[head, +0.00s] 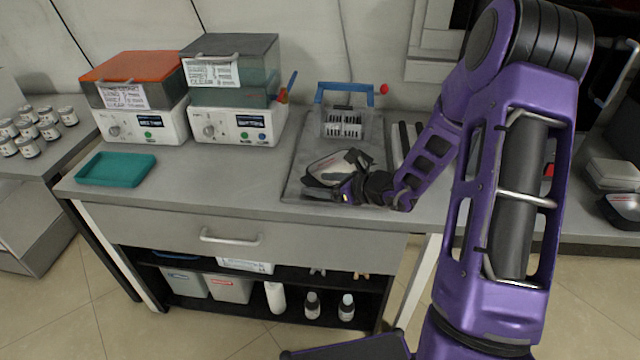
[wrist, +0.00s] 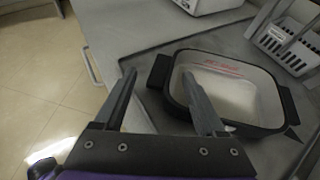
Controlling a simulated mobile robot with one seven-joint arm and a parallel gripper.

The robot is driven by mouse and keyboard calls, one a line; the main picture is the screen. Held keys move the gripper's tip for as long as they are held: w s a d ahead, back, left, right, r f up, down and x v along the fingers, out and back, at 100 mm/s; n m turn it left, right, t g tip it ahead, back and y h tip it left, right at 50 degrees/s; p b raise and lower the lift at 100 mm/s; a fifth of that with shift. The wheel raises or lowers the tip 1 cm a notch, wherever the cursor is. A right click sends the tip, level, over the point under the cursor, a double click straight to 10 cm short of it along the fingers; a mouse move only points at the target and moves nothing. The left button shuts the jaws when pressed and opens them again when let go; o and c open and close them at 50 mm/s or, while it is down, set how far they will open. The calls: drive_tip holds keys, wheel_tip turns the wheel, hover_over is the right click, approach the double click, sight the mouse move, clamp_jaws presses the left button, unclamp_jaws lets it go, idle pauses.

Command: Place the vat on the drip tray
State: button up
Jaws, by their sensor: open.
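The vat (head: 328,166) is a black-rimmed, pale-lined container with dark side handles. It appears to rest on the flat grey tray (head: 299,155), which looks like the drip tray. In the wrist view, the vat (wrist: 232,92) is right of centre over the grey tray (wrist: 147,118). My gripper (head: 347,192) is at the vat's near side. In the wrist view, my gripper (wrist: 158,74) is open, with its fingers apart on either side of the vat's left handle area. The right finger overlaps the vat's near wall. Contact cannot be told.
A grey basket rack (head: 342,123) stands behind the vat; it also shows in the wrist view (wrist: 285,48). Two white machines with tanks (head: 235,125) stand to the left. A teal tray (head: 115,169) lies at the left front. The counter (head: 215,170) between is clear.

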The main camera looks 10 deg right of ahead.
drive_tip(key=p+v, duration=0.1)
drive_tip(key=v, duration=1)
drive_tip(key=shift+s+d+p, duration=0.15)
drive_tip(key=shift+d+p, duration=0.1)
drive_tip(key=shift+p, duration=0.15)
